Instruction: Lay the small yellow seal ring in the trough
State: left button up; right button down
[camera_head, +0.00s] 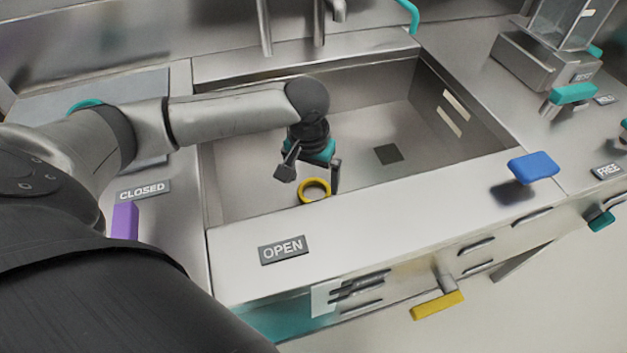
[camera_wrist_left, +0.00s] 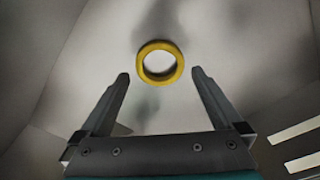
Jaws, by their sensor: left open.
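The small yellow seal ring (camera_head: 314,199) lies in the sunken steel trough (camera_head: 357,215), near its front wall. In the left wrist view the ring (camera_wrist_left: 160,80) is a thick yellow loop just beyond and between the fingertips, touching neither finger. My left gripper (camera_head: 310,178) reaches down into the trough beside the ring, and its fingers are apart. In the wrist view the left gripper (camera_wrist_left: 160,76) is open with nothing between its fingers. My right gripper is in neither view.
A dark square patch (camera_head: 388,153) marks the trough floor. A blue handle (camera_head: 533,167) stands at the front right rim. A purple block (camera_head: 125,220) is at the left. Signs read CLOSED (camera_head: 145,190) and OPEN (camera_head: 283,249). A yellow handle (camera_head: 437,305) sticks out from the front panel.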

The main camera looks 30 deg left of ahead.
pick_arm(q)
notch_tip(320, 180, up, 9)
jog(key=s+p, duration=0.1)
jog(key=p, duration=0.2)
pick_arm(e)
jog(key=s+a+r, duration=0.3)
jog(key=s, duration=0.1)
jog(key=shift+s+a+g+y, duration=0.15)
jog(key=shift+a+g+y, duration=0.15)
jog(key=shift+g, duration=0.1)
pick_arm(q)
jog(key=shift+d, duration=0.1)
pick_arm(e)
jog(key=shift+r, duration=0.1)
